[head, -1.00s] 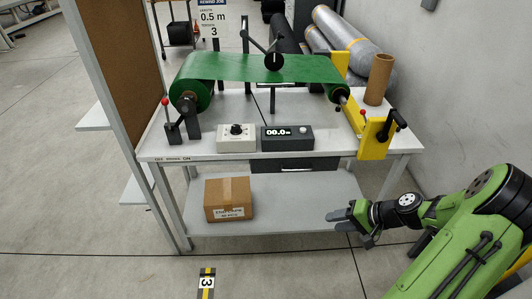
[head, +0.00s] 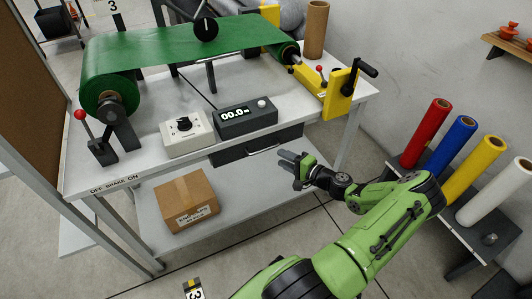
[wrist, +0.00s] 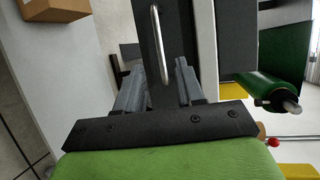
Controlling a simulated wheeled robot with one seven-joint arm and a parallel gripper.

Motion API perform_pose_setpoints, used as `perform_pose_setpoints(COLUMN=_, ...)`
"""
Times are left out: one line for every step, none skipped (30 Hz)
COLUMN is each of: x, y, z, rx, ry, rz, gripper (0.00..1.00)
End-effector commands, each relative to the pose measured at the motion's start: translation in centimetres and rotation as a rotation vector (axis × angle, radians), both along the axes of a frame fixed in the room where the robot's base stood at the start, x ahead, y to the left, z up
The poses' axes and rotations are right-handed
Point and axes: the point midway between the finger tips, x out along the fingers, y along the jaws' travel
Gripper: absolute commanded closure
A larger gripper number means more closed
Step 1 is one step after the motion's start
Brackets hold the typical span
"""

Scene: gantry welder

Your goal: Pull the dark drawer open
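The dark drawer (head: 230,152) hangs under the front of the white workbench, below the black counter box, and looks closed. In the wrist view its dark front (wrist: 174,20) carries a thin metal bar handle (wrist: 158,45). My gripper (head: 292,160) is just in front of the drawer's right part in the head view. In the wrist view my gripper (wrist: 158,80) has its two grey fingers apart, one on each side of the handle's lower end. I cannot tell whether they touch the handle or the drawer front.
A cardboard box (head: 188,203) sits on the lower shelf (head: 240,190). On the bench stand the counter box (head: 245,118), a white dial box (head: 186,133), a green roll (head: 180,48) and a yellow crank bracket (head: 340,95). Coloured rolls (head: 425,132) stand on a rack at right.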

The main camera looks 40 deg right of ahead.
Motion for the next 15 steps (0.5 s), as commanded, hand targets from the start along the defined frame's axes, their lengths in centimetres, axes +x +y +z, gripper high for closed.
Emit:
perform_pose_setpoints(x=1.3, y=0.2, z=-0.5, rx=0.000, ry=-0.001, rz=0.004, gripper=0.62)
perform_pose_setpoints(x=2.1, y=0.4, z=-0.6, rx=0.000, ry=-0.001, rz=0.004, gripper=0.62)
perform_pose_setpoints(x=3.0, y=0.5, z=-0.8, rx=0.000, ry=-0.001, rz=0.004, gripper=0.62)
perform_pose_setpoints(x=3.7, y=0.5, z=-1.0, rx=0.000, ry=0.000, rz=0.004, gripper=0.62)
perform_pose_setpoints(x=4.4, y=0.6, z=-1.1, rx=0.000, ry=-0.001, rz=0.004, gripper=0.62)
perform_pose_setpoints(x=5.2, y=0.7, z=-1.2, rx=0.000, ry=0.000, rz=0.003, gripper=0.62)
perform_pose_setpoints(x=5.7, y=0.7, z=-1.3, rx=-0.001, ry=0.000, rz=0.002, gripper=0.62)
perform_pose_setpoints(x=6.2, y=0.8, z=-1.3, rx=-0.001, ry=0.000, rz=0.003, gripper=0.62)
perform_pose_setpoints(x=6.7, y=0.8, z=-1.4, rx=-0.001, ry=0.000, rz=0.002, gripper=0.62)
perform_pose_setpoints(x=7.1, y=0.9, z=-1.5, rx=0.000, ry=0.001, rz=0.002, gripper=0.62)
perform_pose_setpoints(x=7.3, y=0.9, z=-1.5, rx=0.000, ry=0.001, rz=0.002, gripper=0.62)
perform_pose_setpoints(x=7.6, y=0.9, z=-1.5, rx=0.000, ry=0.001, rz=0.002, gripper=0.62)
perform_pose_setpoints(x=7.7, y=0.9, z=-1.5, rx=0.000, ry=0.001, rz=0.001, gripper=0.62)
perform_pose_setpoints(x=7.8, y=0.9, z=-1.5, rx=0.000, ry=0.001, rz=0.001, gripper=0.62)
perform_pose_setpoints(x=7.8, y=0.9, z=-1.5, rx=0.000, ry=0.001, rz=0.000, gripper=0.62)
